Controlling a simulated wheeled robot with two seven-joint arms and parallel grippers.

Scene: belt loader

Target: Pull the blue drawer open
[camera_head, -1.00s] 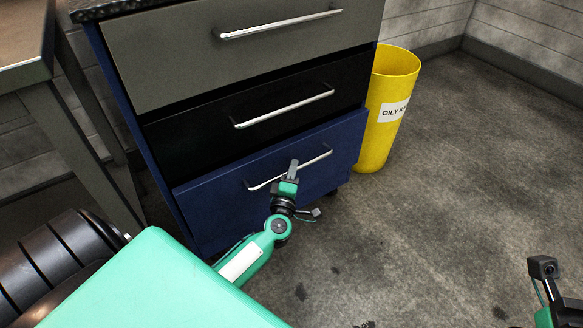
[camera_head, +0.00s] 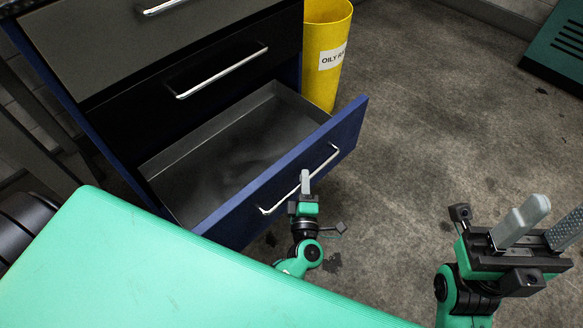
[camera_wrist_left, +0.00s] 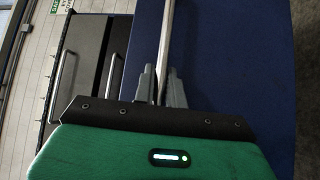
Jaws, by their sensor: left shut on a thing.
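The blue drawer (camera_head: 290,172) is the bottom one of the cabinet and stands well out from it, its empty grey inside showing in the head view. Its silver bar handle (camera_head: 322,166) runs along the blue front. My left gripper (camera_head: 305,182) is shut on this handle near its middle. In the left wrist view the handle (camera_wrist_left: 166,45) runs between the two grey fingertips (camera_wrist_left: 160,85), with the blue front (camera_wrist_left: 228,60) behind. My right gripper (camera_head: 532,222) is at the right of the head view, its fingers apart with nothing between them.
The black drawer (camera_head: 215,85) and grey drawer (camera_head: 120,45) above are closed. A yellow bin (camera_head: 322,70) labelled as oily stands behind the cabinet's right side. A green slotted thing (camera_head: 565,45) is at the far right. The floor between is clear.

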